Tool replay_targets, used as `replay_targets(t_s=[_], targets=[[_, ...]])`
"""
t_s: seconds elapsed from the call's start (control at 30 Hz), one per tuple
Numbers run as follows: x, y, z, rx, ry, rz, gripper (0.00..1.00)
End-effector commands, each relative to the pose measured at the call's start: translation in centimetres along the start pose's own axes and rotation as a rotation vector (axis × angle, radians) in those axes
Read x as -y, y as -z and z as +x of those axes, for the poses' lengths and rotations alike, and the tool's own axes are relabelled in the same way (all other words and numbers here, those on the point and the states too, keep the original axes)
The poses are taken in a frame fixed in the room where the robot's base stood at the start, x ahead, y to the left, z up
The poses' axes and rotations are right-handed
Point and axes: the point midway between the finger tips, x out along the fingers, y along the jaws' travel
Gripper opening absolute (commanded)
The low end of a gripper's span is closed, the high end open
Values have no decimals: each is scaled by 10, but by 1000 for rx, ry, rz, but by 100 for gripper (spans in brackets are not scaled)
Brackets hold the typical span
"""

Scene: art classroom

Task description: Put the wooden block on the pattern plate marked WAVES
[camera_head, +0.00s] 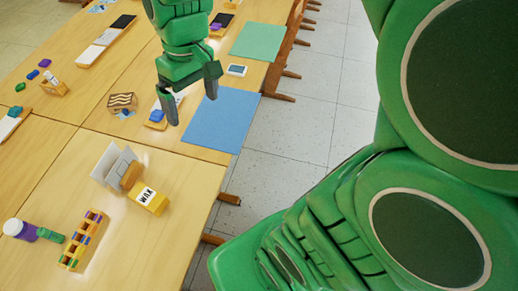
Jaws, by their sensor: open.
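My gripper (192,108) hangs open and empty over the table, with its fingers pointing down beside the left edge of a blue mat. To its left stands a small light-brown box-like piece (122,103) with dark wavy stripes on top. It may be the wooden block or a wave-patterned piece; I cannot tell which. A small white plate with a dark panel (236,70) lies right of the gripper. Its marking is too small to read. No label WAVES is readable in the head view.
The blue mat (221,122) and green mat (258,42) lie on the right side. A tray with a blue piece (155,124) lies just under the left finger.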

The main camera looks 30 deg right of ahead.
Motion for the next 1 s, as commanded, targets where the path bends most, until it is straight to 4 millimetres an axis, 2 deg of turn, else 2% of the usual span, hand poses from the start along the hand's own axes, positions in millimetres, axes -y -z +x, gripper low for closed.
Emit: replay_targets(t_s=[0.03,0.3,0.5,0.7,1.0], targets=[[-1,-16,1,7,-11,30,100],[-4,-96,14,50,-63,211,100],[-6,-145,25,73,-101,336,100],[-6,-168,32,86,-113,395,100],[-6,-170,33,87,-113,401,100]])
